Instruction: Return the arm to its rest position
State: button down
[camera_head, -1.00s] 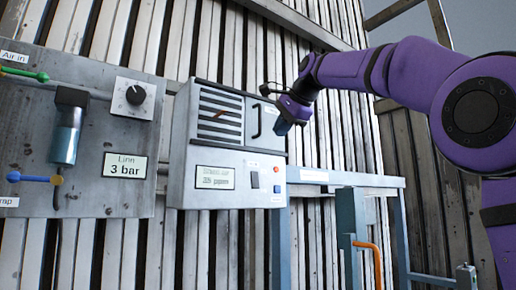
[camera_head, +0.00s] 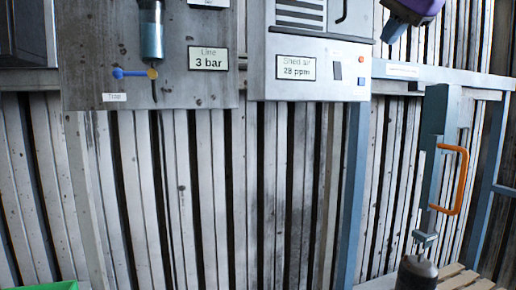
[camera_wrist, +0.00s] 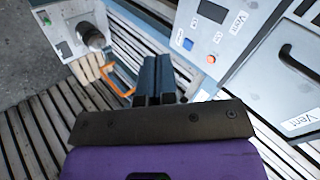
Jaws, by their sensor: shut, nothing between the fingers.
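My gripper (camera_wrist: 157,68) is in the middle of the wrist view, with its two dark blue fingers side by side, shut and empty. In the head view only the purple end of my arm and a dark part of my gripper (camera_head: 394,30) show at the top right edge; the rest of the arm is out of frame. The gripper is just right of the grey shed air box (camera_head: 262,75) in the picture and appears apart from it. The rest position itself is not marked in any view.
The box has a display (camera_head: 301,67) reading 28 ppm, a red button (camera_wrist: 211,59) and a door handle (camera_wrist: 299,64). An air panel (camera_head: 90,60) hangs to its left. An orange handle (camera_head: 461,180) on a blue-grey post stands lower right, above a dark cylinder (camera_head: 416,273).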

jog(key=s+f+n+g, duration=0.1)
jog(key=s+f+n, duration=0.2)
jog(key=s+f, duration=0.5)
jog(key=s+d+f+n+g+h, duration=0.1)
jog(key=s+f+n, duration=0.3)
jog(key=s+f, duration=0.5)
jog(key=s+d+f+n+g+h, duration=0.1)
jog(key=s+f+n, duration=0.3)
jog(key=f, duration=1.3)
jog(key=s, duration=0.4)
jog(key=shift+s+f, duration=0.3)
jog(key=shift+s, duration=0.05)
